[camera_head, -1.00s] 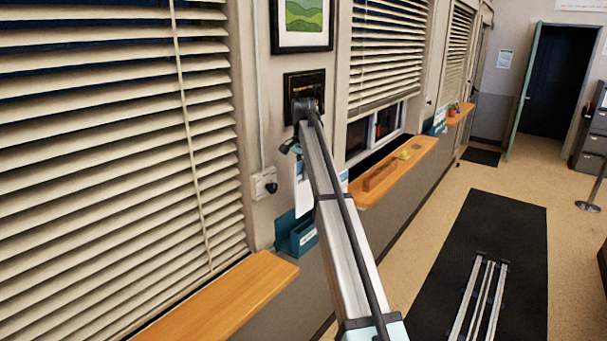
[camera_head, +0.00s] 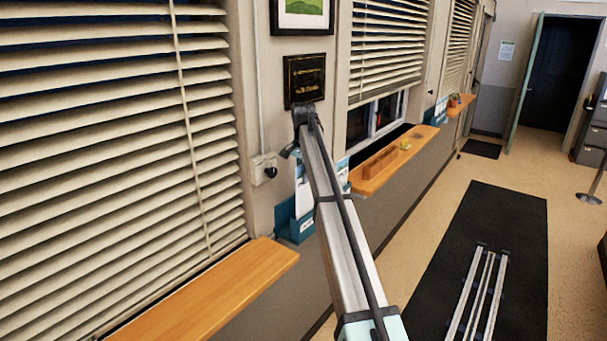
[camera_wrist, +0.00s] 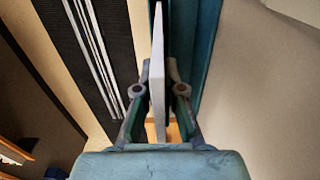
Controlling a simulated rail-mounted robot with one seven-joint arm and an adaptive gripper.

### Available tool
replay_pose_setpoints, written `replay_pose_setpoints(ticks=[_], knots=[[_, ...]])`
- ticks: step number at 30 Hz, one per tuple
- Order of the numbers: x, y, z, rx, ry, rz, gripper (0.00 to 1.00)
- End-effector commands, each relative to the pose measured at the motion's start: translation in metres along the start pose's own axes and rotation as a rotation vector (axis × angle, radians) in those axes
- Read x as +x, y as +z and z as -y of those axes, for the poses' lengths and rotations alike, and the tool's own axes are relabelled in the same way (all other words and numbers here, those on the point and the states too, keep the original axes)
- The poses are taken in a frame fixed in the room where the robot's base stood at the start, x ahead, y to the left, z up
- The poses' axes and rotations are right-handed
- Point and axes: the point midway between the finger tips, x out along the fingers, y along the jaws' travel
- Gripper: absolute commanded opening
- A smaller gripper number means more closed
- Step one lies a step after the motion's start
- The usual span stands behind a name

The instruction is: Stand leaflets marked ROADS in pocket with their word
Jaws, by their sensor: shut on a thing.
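My gripper (camera_wrist: 158,92) is shut on a thin white leaflet (camera_wrist: 157,60), seen edge-on and upright between the fingers in the wrist view. In the head view the leaflet (camera_head: 303,200) hangs below the end of my arm, just at a teal wall pocket (camera_head: 284,222). Its lower edge seems to reach the pocket's mouth; I cannot tell whether it is inside. The pocket also shows in the wrist view (camera_wrist: 207,45), beside and behind the leaflet. Its small white front label is too small to read, and no word on the leaflet can be read. My arm hides the pocket's right side.
A wooden sill (camera_head: 215,295) lies left of the pocket. Another wooden ledge (camera_head: 395,160) beyond my arm bears a wooden block and a small yellow thing. A dark plaque (camera_head: 304,80) hangs above. More teal holders (camera_head: 441,108) are farther along the wall.

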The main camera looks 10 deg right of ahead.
Motion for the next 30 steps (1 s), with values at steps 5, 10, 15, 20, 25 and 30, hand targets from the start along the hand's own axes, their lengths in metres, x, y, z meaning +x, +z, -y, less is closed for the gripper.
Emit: replay_pose_setpoints(ticks=[5, 10, 15, 20, 25, 30], knots=[[0.015, 0.000, 0.000, 0.000, 0.000, 0.000, 0.00], [0.028, 0.000, 0.000, 0.000, 0.001, 0.001, 0.00], [0.039, 0.001, -0.001, 0.000, 0.001, 0.001, 0.00], [0.049, 0.000, 0.000, 0.000, 0.000, 0.000, 0.00], [0.056, 0.000, 0.000, 0.000, 0.000, 0.000, 0.00], [0.058, 0.000, 0.000, 0.000, 0.000, 0.000, 0.00]])
